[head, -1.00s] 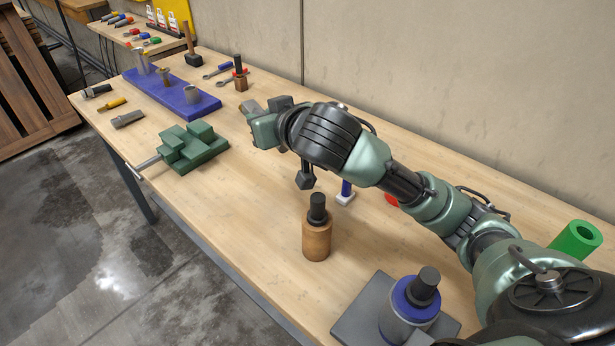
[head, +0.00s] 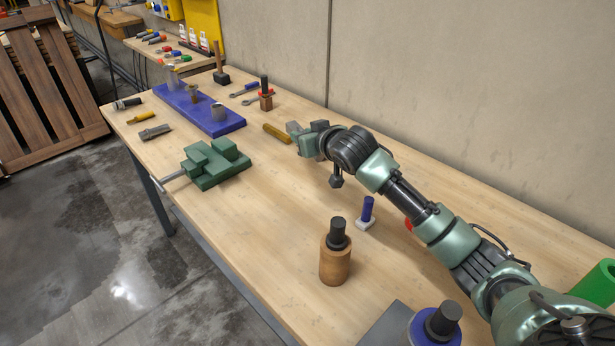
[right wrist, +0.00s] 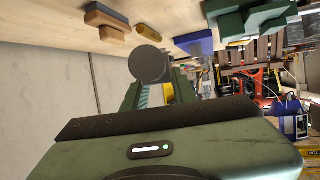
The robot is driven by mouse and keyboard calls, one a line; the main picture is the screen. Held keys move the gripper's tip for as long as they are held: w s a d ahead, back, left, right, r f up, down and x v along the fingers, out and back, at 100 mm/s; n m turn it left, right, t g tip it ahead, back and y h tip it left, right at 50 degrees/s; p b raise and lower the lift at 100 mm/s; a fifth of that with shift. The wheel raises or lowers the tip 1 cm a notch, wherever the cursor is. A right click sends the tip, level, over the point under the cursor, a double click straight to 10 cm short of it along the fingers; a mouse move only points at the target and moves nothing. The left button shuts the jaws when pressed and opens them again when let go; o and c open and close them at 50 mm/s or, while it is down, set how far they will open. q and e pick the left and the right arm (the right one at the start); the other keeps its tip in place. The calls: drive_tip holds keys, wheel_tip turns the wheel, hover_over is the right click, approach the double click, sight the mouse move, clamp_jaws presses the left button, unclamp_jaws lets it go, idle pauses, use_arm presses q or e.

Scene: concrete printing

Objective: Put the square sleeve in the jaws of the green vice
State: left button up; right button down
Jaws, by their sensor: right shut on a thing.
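The green vice (head: 212,165) stands on the bench left of my right gripper in the head view, its screw bar pointing left. Part of it also shows at the top of the right wrist view (right wrist: 250,15). My right gripper (head: 308,135) is beyond the vice's right side, apart from it. In the right wrist view its fingers (right wrist: 150,92) are shut on a grey piece (right wrist: 148,62) with a round, dark end face. I cannot tell whether this is the square sleeve; its sides are mostly hidden. My left gripper is out of view.
A blue board (head: 200,108) with upright parts lies behind the vice. A yellow-brown handle (head: 277,133) lies beside the right gripper. Bench between vice and cylinder is clear.

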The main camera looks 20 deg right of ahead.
sight(304, 183)
wheel_tip(304, 183, down, 12)
drive_tip(key=shift+f, duration=0.1)
idle(0.4)
drive_tip(key=c, duration=1.4)
unclamp_jaws()
drive_tip(key=shift+f, duration=0.2)
drive_tip(key=shift+c, duration=0.2)
drive_tip(key=o, duration=0.3)
